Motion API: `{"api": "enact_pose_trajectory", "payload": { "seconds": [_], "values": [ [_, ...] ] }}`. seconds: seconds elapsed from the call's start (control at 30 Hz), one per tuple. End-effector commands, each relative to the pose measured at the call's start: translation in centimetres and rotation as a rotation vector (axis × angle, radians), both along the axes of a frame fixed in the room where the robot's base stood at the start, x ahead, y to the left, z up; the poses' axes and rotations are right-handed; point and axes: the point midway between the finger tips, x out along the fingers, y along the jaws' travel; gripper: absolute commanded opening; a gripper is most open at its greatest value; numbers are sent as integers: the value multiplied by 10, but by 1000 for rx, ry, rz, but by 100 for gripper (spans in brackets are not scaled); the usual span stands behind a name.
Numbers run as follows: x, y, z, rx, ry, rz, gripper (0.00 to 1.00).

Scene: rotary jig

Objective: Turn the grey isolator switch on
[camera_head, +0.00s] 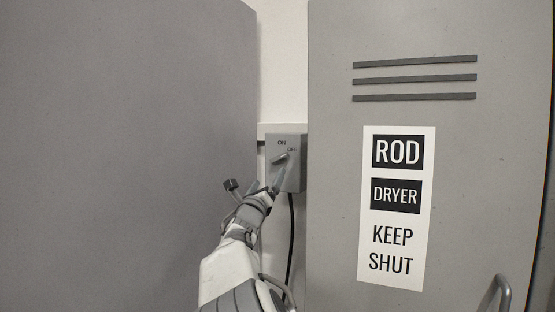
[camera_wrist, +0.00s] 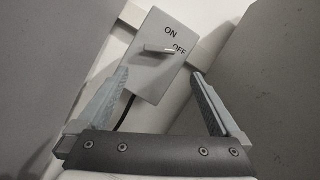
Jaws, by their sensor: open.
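The grey isolator switch (camera_head: 284,178) is a box on the wall in the gap between two large grey cabinets. It is marked ON and OFF at its top, and its lever (camera_head: 281,158) slants up towards OFF. In the wrist view the switch box (camera_wrist: 145,78) lies ahead between the fingers, and its lever (camera_wrist: 156,51) points right, at the OFF mark. My gripper (camera_wrist: 160,75) is open and empty, with one finger on each side of the box in that view. The fingers appear apart from the lever. In the head view my gripper (camera_head: 268,180) partly covers the lower left of the box.
The left cabinet (camera_head: 130,140) and the right cabinet (camera_head: 335,210) leave only a narrow gap. The right one has slots, a "ROD DRYER KEEP SHUT" label (camera_head: 397,208) and a handle (camera_head: 497,292). A black cable (camera_head: 291,240) hangs below the switch. A pale rail (camera_wrist: 200,52) runs behind the box.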

Motion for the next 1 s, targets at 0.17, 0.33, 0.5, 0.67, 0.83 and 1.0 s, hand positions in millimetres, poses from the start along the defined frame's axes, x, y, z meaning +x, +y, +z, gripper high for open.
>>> {"api": "enact_pose_trajectory", "payload": {
  "seconds": [0.17, 0.33, 0.5, 0.67, 0.83, 1.0],
  "values": [
    [24, -5, 12, -1, -1, -1, 100],
    [44, -9, 20, 0, 0, 0, 100],
    [63, -14, 26, 0, 1, 1, 100],
    [78, -16, 33, 0, -1, 0, 100],
    [92, -20, 39, 2, 1, 1, 100],
    [103, -19, 42, -1, 0, 3, 100]
  ]
}}
